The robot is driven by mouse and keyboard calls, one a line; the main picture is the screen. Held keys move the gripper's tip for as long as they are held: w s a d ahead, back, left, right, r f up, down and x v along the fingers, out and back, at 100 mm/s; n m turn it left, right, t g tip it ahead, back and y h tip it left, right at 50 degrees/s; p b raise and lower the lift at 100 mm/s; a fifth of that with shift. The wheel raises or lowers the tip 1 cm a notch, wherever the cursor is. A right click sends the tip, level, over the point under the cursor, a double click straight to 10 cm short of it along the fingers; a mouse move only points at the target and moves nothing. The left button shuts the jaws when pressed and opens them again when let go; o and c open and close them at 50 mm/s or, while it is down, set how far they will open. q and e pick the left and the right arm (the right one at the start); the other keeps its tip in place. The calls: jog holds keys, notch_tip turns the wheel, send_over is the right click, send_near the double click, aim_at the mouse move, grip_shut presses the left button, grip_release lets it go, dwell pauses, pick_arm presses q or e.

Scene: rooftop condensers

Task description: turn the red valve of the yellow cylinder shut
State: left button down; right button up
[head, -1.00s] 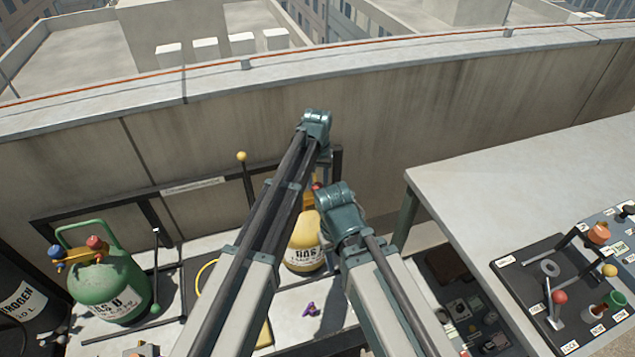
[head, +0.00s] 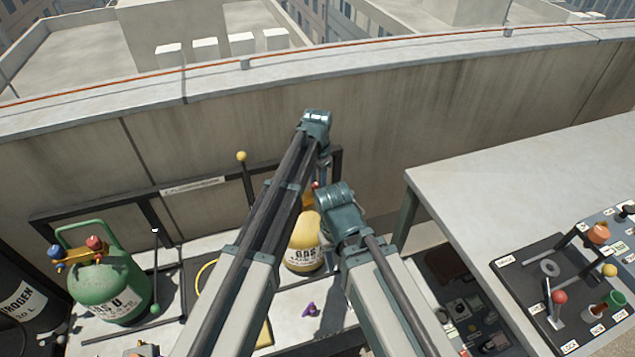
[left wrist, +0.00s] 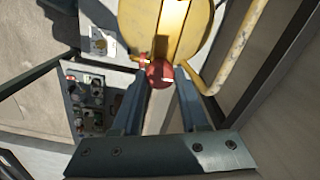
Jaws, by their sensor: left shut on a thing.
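The yellow cylinder (head: 303,240) stands on the pale surface behind my arms, partly hidden by them. In the left wrist view its yellow top (left wrist: 205,30) fills the upper middle. Its red valve (left wrist: 160,73) sits between the fingertips of my left gripper (left wrist: 160,80), which is shut on it. In the head view only a bit of the red valve (head: 316,186) shows, below my left wrist. My left gripper (head: 322,178) reaches down there, mostly hidden. My right arm is bent beside the cylinder, and its gripper cannot be made out.
A green cylinder (head: 108,285) with blue and red knobs stands left, near a dark nitrogen cylinder (head: 25,300). A dark rack frame (head: 140,198) runs along the parapet wall. A pale bench (head: 530,190) with a control board is at right. A small purple item (head: 310,309) lies in front.

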aim_at(317, 186)
pick_arm(q)
jog(key=shift+m, duration=0.4)
jog(key=shift+c, duration=2.2)
grip_release()
jog(key=shift+r, duration=0.15)
notch_tip(317, 186, up, 13)
jog(key=p, duration=1.3)
jog(key=shift+r+p, duration=0.2)
jog(key=shift+p, duration=0.2)
